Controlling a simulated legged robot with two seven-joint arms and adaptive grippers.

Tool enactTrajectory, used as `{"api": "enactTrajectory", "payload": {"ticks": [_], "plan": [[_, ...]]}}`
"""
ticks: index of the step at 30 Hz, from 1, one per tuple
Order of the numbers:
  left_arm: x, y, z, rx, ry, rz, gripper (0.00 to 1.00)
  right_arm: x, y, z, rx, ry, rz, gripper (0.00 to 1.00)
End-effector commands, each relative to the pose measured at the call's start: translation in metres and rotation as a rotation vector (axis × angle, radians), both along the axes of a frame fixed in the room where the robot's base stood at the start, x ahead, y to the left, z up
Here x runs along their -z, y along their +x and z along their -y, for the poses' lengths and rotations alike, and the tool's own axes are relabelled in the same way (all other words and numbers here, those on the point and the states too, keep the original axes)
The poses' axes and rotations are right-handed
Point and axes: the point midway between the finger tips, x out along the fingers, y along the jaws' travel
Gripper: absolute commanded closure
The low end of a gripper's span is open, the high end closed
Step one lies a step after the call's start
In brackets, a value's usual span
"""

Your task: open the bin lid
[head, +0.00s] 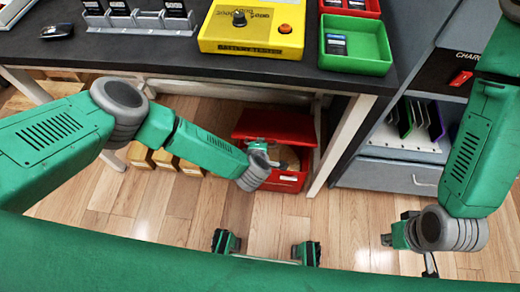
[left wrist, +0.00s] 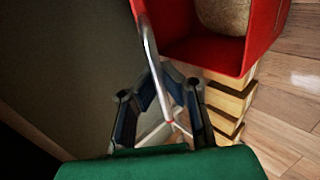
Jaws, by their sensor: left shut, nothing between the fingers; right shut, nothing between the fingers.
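The red bin (head: 288,182) stands on the floor under the table's right part. Its red lid (head: 272,123) is tilted up at the back, and the mouth of the bin is uncovered. A brownish thing shows inside. The left wrist view shows the open red bin (left wrist: 262,45) with a tan, rounded thing in it. My left gripper (head: 266,150) is at the bin's front left, over its mouth, shut and empty. Its fingers also show in the left wrist view (left wrist: 163,85), beside a thin silver bar. My right gripper (head: 405,236) is shut and empty, above the floor at the right.
The dark table (head: 150,53) carries a yellow box (head: 250,45), a green tray (head: 382,58) and a phone rack. A white table leg (head: 340,145) stands right of the bin. Cardboard boxes (head: 140,155) stand under the table at the left. A grey cabinet is at right.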

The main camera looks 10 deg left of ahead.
Motion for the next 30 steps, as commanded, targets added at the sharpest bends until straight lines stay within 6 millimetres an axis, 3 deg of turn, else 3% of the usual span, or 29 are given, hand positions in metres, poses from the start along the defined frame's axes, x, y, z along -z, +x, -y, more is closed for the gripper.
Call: {"api": "enactTrajectory", "payload": {"ticks": [6, 19, 20, 22, 30], "plan": [[-0.0137, 0.0085, 0.0006, 0.001, -0.001, 0.002, 1.0, -0.0075, -0.0001, 0.0, 0.0, 0.0, 0.0, 1.0], [-0.0152, 0.0104, 0.001, 0.001, -0.001, 0.004, 1.0, -0.0078, -0.0001, 0.0001, 0.0, 0.0, 0.0, 1.0], [-0.0152, 0.0104, 0.001, 0.001, -0.001, 0.004, 0.95, -0.0078, -0.0001, 0.0001, 0.0, 0.0, 0.0, 1.0], [-0.0151, 0.0105, 0.001, 0.001, -0.001, 0.004, 0.71, -0.0078, -0.0001, 0.0, 0.0, 0.0, 0.0, 1.0], [-0.0144, 0.0107, 0.0007, 0.001, -0.001, 0.003, 0.71, -0.0078, -0.0001, 0.0, 0.0, 0.0, 0.0, 1.0]]}}
